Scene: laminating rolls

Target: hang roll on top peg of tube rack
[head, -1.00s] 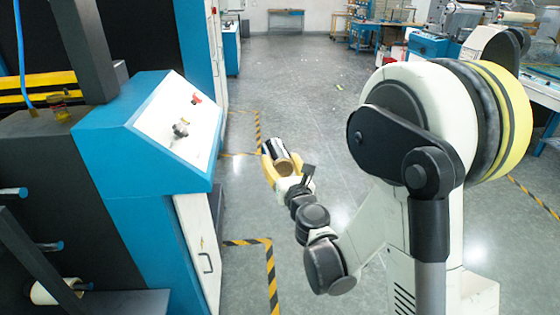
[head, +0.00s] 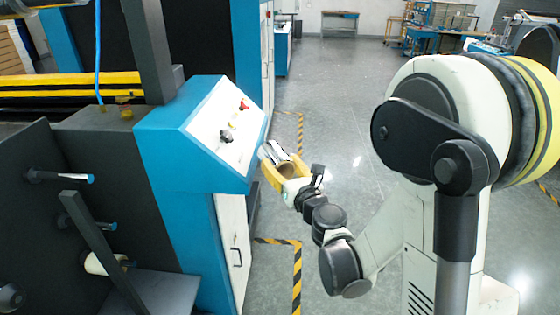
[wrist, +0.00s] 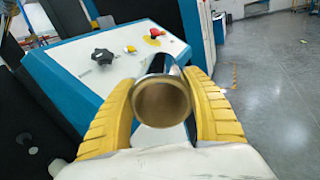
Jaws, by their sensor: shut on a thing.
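My gripper (head: 274,168) has yellow fingers and is shut on a roll (head: 278,154). In the wrist view the gripper (wrist: 164,82) holds the roll (wrist: 161,102) by its sides, with its round brown end facing the camera and a shiny, dark body behind. The tube rack (head: 30,215) is a dark panel at the left of the head view. Its top peg (head: 62,178) is dark with a blue-and-white tip and is bare. The gripper is well to the right of the rack, beyond the blue cabinet's front.
A blue cabinet with a sloped white control panel (head: 228,125) stands between rack and gripper; its knobs show in the wrist view (wrist: 103,56). A bare middle peg (head: 85,223) and a lower peg carrying a white roll (head: 103,263) sit below. A dark slanted bar (head: 98,245) crosses before them.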

